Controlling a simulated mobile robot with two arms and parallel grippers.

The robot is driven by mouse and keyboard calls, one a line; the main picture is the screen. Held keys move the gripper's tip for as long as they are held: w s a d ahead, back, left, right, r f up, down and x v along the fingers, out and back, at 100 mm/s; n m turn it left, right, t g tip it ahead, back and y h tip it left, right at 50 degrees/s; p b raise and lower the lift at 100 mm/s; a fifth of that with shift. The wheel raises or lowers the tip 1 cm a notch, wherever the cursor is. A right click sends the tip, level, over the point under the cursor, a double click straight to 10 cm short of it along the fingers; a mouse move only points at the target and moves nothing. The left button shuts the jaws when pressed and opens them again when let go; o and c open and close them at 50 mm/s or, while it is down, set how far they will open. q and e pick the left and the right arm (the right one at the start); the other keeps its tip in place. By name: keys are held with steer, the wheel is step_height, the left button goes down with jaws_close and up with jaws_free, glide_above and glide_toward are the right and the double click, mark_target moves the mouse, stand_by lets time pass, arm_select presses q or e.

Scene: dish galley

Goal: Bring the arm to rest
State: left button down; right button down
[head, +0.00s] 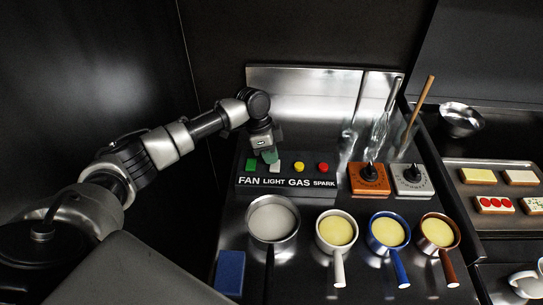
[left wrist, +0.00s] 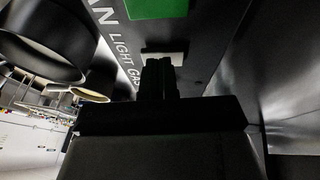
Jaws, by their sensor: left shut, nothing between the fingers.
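My left arm reaches in from the left in the head view, bent down at the wrist. Its gripper (head: 270,157) is shut and empty, just over the switch panel (head: 240,182) marked FAN, LIGHT, GAS and SPARK. The white LIGHT button (head: 275,168) is right by the fingertips. In the left wrist view the closed fingers (left wrist: 158,62) point at the white button (left wrist: 175,57), partly hiding it; I cannot tell whether they touch. The green FAN button (head: 250,164) is just left of the gripper. My right gripper is out of view.
A pot (head: 272,241) and white, blue (head: 398,266) and brown pans stand in front of the panel. Orange (head: 369,187) and grey (head: 410,187) knob boxes stand to its right. A tray (head: 490,166) with decorated pieces is further right. A dark wall rises at left.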

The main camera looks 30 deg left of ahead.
arm_select(q)
steer(key=b+v, duration=0.1)
steer(key=v, duration=0.8)
steer(key=shift+w+a+r+b, duration=0.15)
steer(key=shift+a+r+b, duration=0.15)
steer(key=shift+b, duration=0.05)
